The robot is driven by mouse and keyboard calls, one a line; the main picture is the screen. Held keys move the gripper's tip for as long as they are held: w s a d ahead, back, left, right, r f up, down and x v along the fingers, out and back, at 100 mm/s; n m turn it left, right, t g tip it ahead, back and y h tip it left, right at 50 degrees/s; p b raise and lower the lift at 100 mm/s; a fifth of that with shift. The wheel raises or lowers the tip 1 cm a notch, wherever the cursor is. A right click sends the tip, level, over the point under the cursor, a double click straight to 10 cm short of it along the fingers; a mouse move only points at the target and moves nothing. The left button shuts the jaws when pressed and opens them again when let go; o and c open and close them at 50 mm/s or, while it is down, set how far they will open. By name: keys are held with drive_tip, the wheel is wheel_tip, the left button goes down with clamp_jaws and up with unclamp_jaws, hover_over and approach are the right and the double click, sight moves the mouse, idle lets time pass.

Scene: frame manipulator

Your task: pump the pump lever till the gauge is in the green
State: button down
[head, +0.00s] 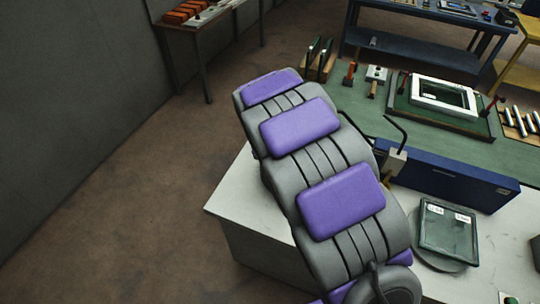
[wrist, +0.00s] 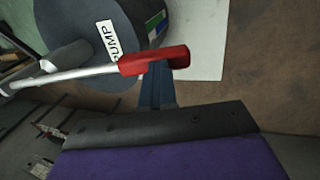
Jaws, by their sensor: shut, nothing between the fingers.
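In the wrist view the pump (wrist: 85,35) is a dark grey round body with a white label reading PUMP. Its lever is a silver rod (wrist: 70,75) ending in a red handle (wrist: 155,61). My gripper (wrist: 158,80) shows as narrow blue fingers, shut and empty. Their tips overlap the red handle in the picture; I cannot tell whether they touch it. A small panel with green, blue and white patches (wrist: 156,24) is on the pump's side. No gauge needle can be made out. My arm hides the pump and gripper in the head view.
In the head view a white bench (head: 250,210) lies below my arm, with a dark glass-topped device (head: 448,230) and a blue panel (head: 450,180) at right. A green bench (head: 370,105) with several tools stands behind. The brown floor at left is clear.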

drive_tip(key=v, duration=1.3)
drive_tip(key=shift+r, duration=0.35)
drive_tip(key=shift+w, duration=0.15)
